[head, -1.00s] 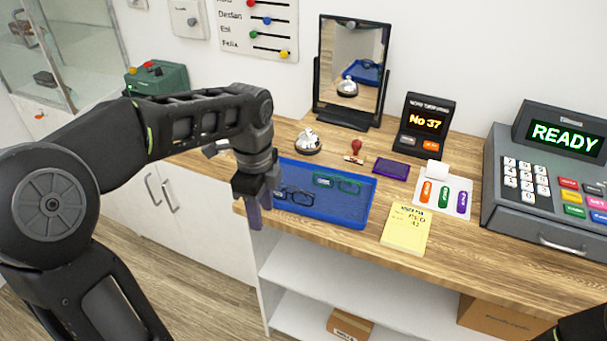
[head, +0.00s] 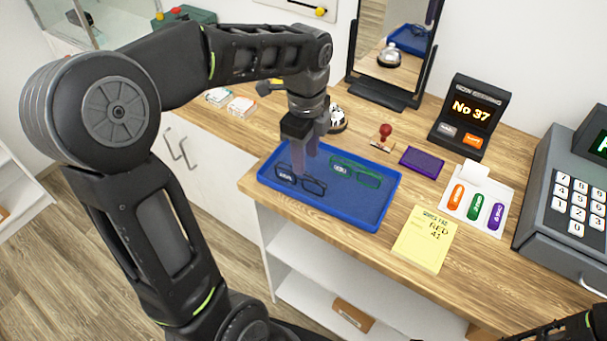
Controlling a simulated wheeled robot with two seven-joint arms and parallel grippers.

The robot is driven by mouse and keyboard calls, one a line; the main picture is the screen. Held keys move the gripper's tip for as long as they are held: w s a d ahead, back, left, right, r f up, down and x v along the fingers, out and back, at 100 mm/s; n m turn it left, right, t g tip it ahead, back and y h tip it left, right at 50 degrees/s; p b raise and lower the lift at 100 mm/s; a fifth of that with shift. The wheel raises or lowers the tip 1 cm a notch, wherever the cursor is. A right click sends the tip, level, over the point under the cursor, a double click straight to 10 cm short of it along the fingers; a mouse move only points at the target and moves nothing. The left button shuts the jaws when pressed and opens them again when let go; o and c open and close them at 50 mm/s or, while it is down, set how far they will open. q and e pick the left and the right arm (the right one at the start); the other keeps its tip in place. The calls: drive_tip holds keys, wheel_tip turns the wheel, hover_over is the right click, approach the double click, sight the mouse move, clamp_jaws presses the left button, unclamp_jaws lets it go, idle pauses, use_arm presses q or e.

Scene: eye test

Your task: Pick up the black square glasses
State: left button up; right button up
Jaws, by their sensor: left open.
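The black square glasses (head: 313,186) lie in the left part of a blue tray (head: 345,212) on the wooden counter. A white tag shows on their left lens. Green glasses (head: 368,179) lie in the same tray, behind and to the right. My left gripper (head: 303,168) points down over the tray's left part, just above or at the black glasses, and hides part of them. Its jaws are open, and nothing shows held between them. I cannot tell whether the fingers touch the glasses.
A mirror (head: 395,60), a bell (head: 337,121) and a red-handled stamp (head: 384,135) stand behind the tray. A purple pad (head: 422,161), a yellow notepad (head: 424,240), a number display (head: 470,115) and a cash register (head: 570,190) are to the right. The counter's front edge is close to the tray.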

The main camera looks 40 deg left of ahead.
sight(307, 173)
use_arm(q)
drive_tip(key=shift+f, duration=0.9)
drive_tip(key=shift+f, duration=0.1)
wheel_tip(307, 173, down, 5)
drive_tip(key=shift+d+f+p, duration=0.1)
drive_tip(key=shift+d+p, duration=0.05)
drive_tip(key=shift+p, duration=0.5)
drive_tip(key=shift+c, duration=0.4)
clamp_jaws()
